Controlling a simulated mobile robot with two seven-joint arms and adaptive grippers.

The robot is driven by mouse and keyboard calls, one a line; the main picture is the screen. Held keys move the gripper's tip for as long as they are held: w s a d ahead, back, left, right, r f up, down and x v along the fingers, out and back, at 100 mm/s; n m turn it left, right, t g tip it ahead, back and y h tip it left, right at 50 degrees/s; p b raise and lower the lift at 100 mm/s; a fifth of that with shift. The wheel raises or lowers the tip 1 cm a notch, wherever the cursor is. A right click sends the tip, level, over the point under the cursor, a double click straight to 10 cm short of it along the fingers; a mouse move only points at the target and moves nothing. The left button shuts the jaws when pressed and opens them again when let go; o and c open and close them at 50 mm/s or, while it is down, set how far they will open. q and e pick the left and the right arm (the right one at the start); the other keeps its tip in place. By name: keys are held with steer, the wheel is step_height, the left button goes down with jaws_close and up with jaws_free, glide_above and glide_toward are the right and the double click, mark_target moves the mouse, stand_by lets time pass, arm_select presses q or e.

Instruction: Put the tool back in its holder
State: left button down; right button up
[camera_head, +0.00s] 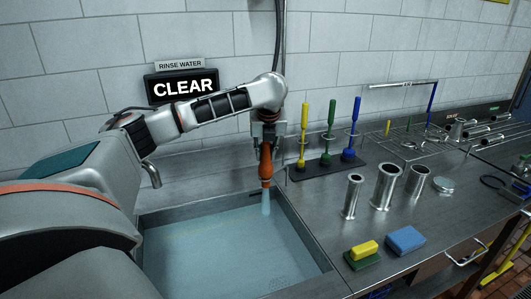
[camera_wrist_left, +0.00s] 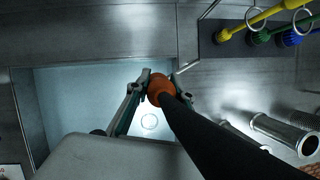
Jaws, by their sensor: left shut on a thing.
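My left gripper (camera_head: 267,140) is shut on an orange tool (camera_head: 265,165) that hangs upright above the right edge of the sink (camera_head: 172,203). A pale bluish streak, perhaps water, shows under its lower end. In the left wrist view the fingers (camera_wrist_left: 146,90) close around the orange part (camera_wrist_left: 160,87), and a thick black length, perhaps a hose or handle, runs from it toward the lower right. I cannot tell which fixture is its holder. My right gripper is not in view.
A dark rack holds yellow (camera_head: 303,140), green (camera_head: 329,135) and blue (camera_head: 352,135) brushes upright. Steel cylinders (camera_head: 385,188) and sponges (camera_head: 405,240) stand on the counter to the right. A sign reading CLEAR (camera_head: 181,87) is on the wall. A dark hose (camera_head: 279,40) hangs behind my arm.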

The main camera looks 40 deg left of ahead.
arm_select(q)
steer(key=shift+f, duration=0.35)
steer(key=c, duration=1.7)
jaws_free()
steer(key=v, duration=1.2)
steer(key=shift+d+f, duration=0.1)
steer(key=shift+f, duration=0.05)
